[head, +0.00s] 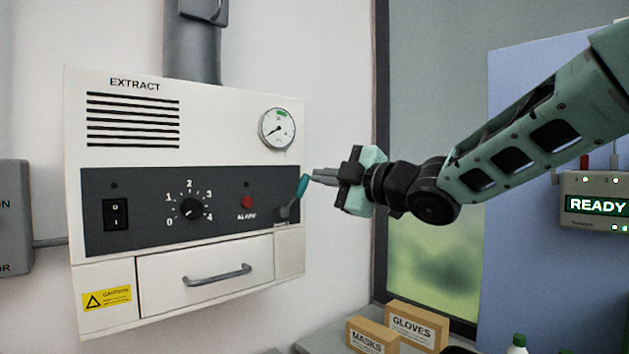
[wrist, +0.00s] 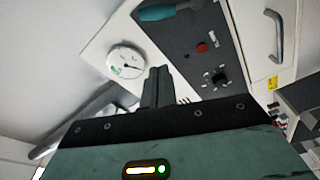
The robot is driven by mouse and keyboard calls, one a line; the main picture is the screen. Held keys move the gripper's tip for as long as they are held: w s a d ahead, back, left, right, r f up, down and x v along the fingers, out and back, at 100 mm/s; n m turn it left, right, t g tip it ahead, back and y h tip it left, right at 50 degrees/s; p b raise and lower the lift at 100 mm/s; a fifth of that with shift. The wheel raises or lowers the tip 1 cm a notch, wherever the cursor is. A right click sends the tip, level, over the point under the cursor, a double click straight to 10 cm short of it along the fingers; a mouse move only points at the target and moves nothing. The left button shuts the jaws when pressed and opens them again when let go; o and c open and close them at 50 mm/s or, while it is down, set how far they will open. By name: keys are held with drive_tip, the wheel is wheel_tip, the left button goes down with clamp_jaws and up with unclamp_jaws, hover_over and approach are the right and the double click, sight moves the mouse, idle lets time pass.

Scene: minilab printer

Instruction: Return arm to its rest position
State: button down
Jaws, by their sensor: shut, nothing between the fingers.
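My arm (head: 530,145) reaches in from the right in the head view. My gripper (head: 314,176) is shut and empty, its fingers pointing left at the right edge of the extract unit (head: 215,110). The fingertips lie close to a teal-handled lever (head: 303,186) on the unit's dark panel; I cannot tell whether they touch it. In the wrist view, the closed fingers (wrist: 157,88) stand in front of the unit's face, between the gauge (wrist: 125,62) and the dark panel. The teal handle (wrist: 165,10) shows at the top edge there.
The unit carries a dial (head: 192,208), a rocker switch (head: 116,214) and a drawer handle (head: 217,275). Boxes of masks (head: 371,337) and gloves (head: 416,327) stand below right. A device reading READY (head: 597,205) is at the far right. Open air lies below my arm.

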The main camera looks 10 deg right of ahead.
idle(0.4)
drive_tip(key=s+a+f+m+g+h, duration=0.1)
drive_tip(key=s+f+m+g+h, duration=0.3)
drive_tip(key=s+f, duration=0.5)
drive_tip(key=s+f+m+g+h, duration=0.2)
drive_tip(key=s+f+m+h, duration=0.25)
drive_tip(key=f, duration=0.75)
drive_tip(key=s+d+f+m+g+h, duration=0.1)
drive_tip(key=s+f+g, duration=0.1)
drive_tip(key=s, duration=0.5)
drive_tip(key=s+d+f+m+g+h, duration=0.1)
drive_tip(key=s+d+f+m+g, duration=0.1)
drive_tip(key=s+f, duration=0.3)
drive_tip(key=s+d+f+m+g+h, duration=0.1)
drive_tip(key=s+f+g, duration=0.3)
drive_tip(key=s, duration=0.7)
drive_tip(key=shift+d+m, duration=0.55)
drive_tip(key=shift+d, duration=0.2)
